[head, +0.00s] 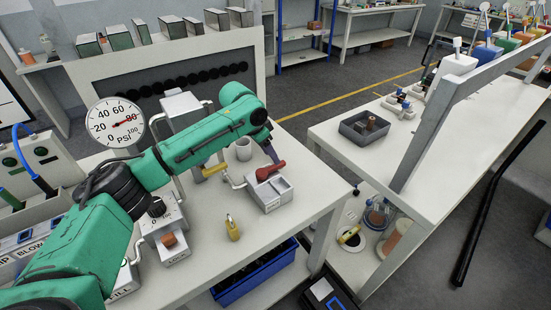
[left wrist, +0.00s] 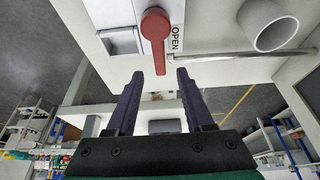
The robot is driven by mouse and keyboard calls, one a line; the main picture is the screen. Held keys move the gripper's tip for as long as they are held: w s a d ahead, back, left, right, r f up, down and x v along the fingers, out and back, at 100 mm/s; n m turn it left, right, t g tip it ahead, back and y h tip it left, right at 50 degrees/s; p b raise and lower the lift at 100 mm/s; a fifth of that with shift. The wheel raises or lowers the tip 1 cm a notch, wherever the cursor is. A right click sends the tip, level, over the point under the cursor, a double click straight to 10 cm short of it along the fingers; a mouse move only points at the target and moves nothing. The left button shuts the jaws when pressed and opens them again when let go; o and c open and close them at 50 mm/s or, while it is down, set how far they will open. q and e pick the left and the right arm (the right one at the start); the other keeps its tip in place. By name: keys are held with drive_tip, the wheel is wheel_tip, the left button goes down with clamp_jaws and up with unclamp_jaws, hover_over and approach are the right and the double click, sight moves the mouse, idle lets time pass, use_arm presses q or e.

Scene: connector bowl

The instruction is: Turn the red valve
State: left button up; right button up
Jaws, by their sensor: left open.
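The red valve (head: 271,170) sits on a small grey box (head: 271,192) on the near table. In the left wrist view the red valve (left wrist: 155,24) has a round hub and a straight handle pointing toward my gripper, beside a label reading OPEN (left wrist: 175,38). My left gripper (head: 271,155) is just above and behind the valve in the head view. In the left wrist view my left gripper (left wrist: 160,72) is open, its dark purple fingers on either side of the handle's end. There are visible gaps to both fingers. My right gripper is not in view.
A light mug (head: 243,149) stands behind the valve box, and a yellow padlock (head: 232,228) lies nearer on the table. A pressure gauge (head: 115,123) stands at left. A second table at right carries a grey tray (head: 363,127). The table front near the padlock is clear.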

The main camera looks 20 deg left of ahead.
sight(271, 169)
use_arm(q)
drive_tip(key=x, duration=0.5)
clamp_jaws()
drive_tip(key=shift+w+r, duration=0.1)
idle(1.2)
